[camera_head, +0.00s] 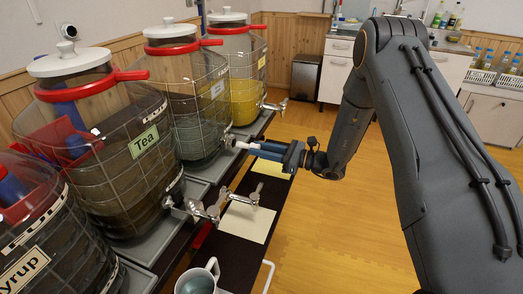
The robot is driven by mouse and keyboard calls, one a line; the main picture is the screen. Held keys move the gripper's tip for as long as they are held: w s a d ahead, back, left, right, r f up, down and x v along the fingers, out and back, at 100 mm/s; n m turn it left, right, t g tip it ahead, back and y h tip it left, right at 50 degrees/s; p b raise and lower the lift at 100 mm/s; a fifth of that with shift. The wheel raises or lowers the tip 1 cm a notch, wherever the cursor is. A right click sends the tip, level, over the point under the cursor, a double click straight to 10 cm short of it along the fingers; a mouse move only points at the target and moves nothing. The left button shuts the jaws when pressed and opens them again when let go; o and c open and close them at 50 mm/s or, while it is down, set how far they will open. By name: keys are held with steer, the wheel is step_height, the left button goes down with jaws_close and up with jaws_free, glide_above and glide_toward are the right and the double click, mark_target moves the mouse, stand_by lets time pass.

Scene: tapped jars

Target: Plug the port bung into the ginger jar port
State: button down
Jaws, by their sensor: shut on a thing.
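My gripper (262,148) reaches in from the right, low beside the third jar from the front. It is shut on a small pale piece, which I take to be the port bung (242,145). The bung points left at the lower front wall of this jar (200,125), which has a red collar, a white lid and grey-green contents. Its label is too small to read, so I cannot confirm that it is the ginger jar. The port is around the bung's tip; I cannot tell whether the tip is touching, inside or just short of it.
The Tea jar (120,185) has a tap (197,209) jutting out. Another metal tap (245,197) is over a pale sheet (247,222). The yellow jar (244,75) has a tap (275,106) behind my gripper. A mug (198,280) stands in front. Open floor lies right.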

steer(key=shift+b+x, duration=0.3)
steer(key=shift+x, duration=1.2)
stand_by(0.3)
steer(key=c, duration=1.1)
jaws_free()
steer(key=shift+s+d, duration=0.15)
steer(key=shift+d, duration=0.35)
steer(key=shift+s+d, duration=0.15)
steer(key=shift+d, duration=0.15)
steer(key=shift+s+d, duration=0.15)
steer(key=shift+d, duration=0.15)
steer(key=shift+d, duration=0.35)
steer(key=shift+p+v, duration=0.35)
steer(key=shift+v, duration=0.45)
